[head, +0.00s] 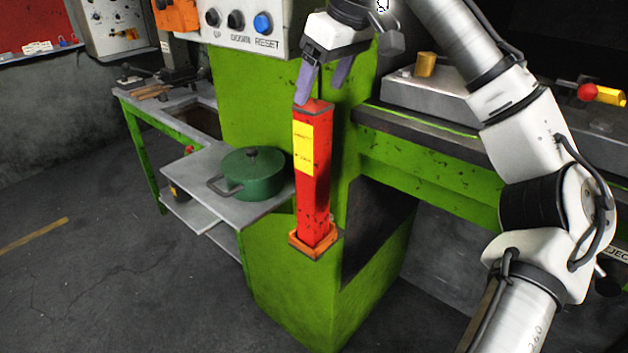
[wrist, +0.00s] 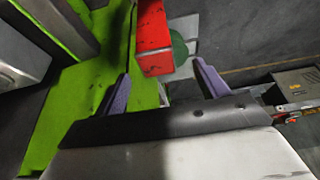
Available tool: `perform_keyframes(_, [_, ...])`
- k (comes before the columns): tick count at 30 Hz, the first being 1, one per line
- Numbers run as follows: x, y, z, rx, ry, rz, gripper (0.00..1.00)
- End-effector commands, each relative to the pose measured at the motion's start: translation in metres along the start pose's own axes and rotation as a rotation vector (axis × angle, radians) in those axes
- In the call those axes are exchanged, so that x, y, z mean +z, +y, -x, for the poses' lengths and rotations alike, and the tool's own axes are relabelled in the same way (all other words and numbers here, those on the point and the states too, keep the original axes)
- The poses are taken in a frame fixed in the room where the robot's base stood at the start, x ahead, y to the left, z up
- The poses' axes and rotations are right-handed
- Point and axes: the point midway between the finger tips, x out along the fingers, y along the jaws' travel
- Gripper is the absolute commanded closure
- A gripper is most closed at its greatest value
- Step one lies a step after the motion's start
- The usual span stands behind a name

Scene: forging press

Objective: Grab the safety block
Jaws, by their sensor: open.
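The safety block (head: 319,205) is a tall red bar with a yellow label. It stands upright in an orange holder (head: 315,241) on the front of the green press. My gripper (head: 322,92) is at the top of the block in the head view, pointing down, with its purple fingers apart. In the wrist view, the red block (wrist: 154,45) shows between and beyond the two fingers of my gripper (wrist: 162,85). I see no contact between the fingers and the block. The block's lower end is hidden in the holder.
A green pot (head: 252,173) stands on a grey shelf (head: 215,160) left of the block. The button panel (head: 240,28) is above left. The press bed (head: 440,135) lies to the right. Open floor (head: 120,260) is at the lower left.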

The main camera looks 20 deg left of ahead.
Motion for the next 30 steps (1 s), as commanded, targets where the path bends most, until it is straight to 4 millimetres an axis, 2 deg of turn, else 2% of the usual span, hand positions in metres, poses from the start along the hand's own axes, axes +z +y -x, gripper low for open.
perform_keyframes(4, [0.001, 0.000, -0.025, 0.000, -0.001, -0.001, 0.27])
perform_keyframes(11, [0.001, 0.001, -0.042, 0.000, 0.000, -0.002, 0.27])
perform_keyframes(21, [0.005, 0.004, -0.086, 0.001, 0.000, 0.000, 0.27])
perform_keyframes(29, [0.005, 0.004, -0.090, 0.000, 0.002, -0.001, 0.27])
perform_keyframes(30, [0.005, 0.004, -0.090, 0.000, 0.002, -0.001, 0.30])
